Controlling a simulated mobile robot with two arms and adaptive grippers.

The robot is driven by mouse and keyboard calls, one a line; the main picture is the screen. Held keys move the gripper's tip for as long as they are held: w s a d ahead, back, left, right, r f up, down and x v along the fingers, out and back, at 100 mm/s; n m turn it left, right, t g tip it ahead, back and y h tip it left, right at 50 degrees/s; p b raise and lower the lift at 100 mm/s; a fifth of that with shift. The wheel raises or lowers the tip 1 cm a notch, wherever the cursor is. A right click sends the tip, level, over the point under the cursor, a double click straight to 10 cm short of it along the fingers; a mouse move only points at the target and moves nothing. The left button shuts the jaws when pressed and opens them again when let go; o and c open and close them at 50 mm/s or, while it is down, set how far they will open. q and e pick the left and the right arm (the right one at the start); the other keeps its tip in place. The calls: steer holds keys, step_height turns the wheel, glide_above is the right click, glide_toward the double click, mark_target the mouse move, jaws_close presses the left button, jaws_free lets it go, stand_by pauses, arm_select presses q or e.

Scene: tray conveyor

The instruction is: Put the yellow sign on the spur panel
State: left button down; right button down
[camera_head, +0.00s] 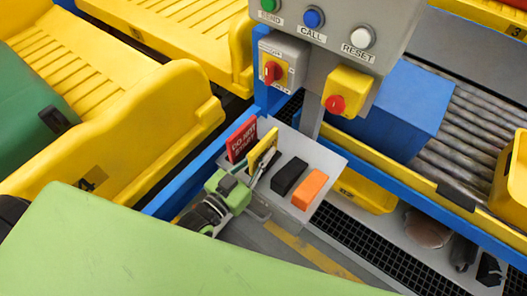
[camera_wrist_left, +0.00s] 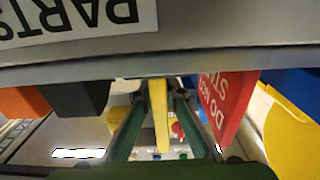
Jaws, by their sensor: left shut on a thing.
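The yellow sign (camera_head: 261,149) stands upright in the grey parts tray (camera_head: 328,163), beside a red sign (camera_head: 241,139) reading "DO NOT START". My left gripper (camera_head: 256,172) is shut on the yellow sign. In the left wrist view the yellow sign (camera_wrist_left: 158,112) shows edge-on between the two fingers of my left gripper (camera_wrist_left: 157,125). The grey control panel (camera_head: 332,28) with green, blue and white buttons stands behind the tray. A red rotary switch (camera_head: 272,72) and a red knob on a yellow box (camera_head: 347,92) sit on it. Which part is the spur panel is not marked. My right gripper is not in view.
A black block (camera_head: 289,176) and an orange block (camera_head: 310,189) lie in the tray, right of the yellow sign. Yellow trays (camera_head: 150,115) fill the left.

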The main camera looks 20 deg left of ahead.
arm_select(q)
steer(key=c, duration=2.5)
jaws_free()
steer(key=shift+f, duration=0.2)
steer(key=shift+c, duration=0.2)
steer(key=o, duration=0.4)
